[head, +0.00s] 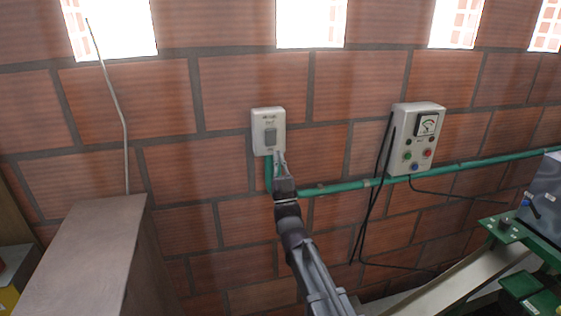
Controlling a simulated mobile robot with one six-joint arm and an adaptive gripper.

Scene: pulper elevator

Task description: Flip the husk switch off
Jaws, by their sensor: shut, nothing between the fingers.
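The husk switch (269,131) is a small light-grey wall box with a darker grey rocker in its middle and small lettering above that I cannot read clearly. It is fixed to the brick wall near the centre of the head view. My gripper (280,157) is shut and empty, with its fingertips at the lower right edge of the box, just below the rocker. I cannot tell whether the tips touch the box. The rocker's on or off position is too small to tell. My arm reaches up from below and hides part of the wall and pipe.
A grey control box (417,138) with a dial and coloured buttons is on the wall to the right. A green pipe (345,186) runs along the wall, with black cables hanging. A cabinet (90,235) stands left. Green machinery (525,240) stands at the right.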

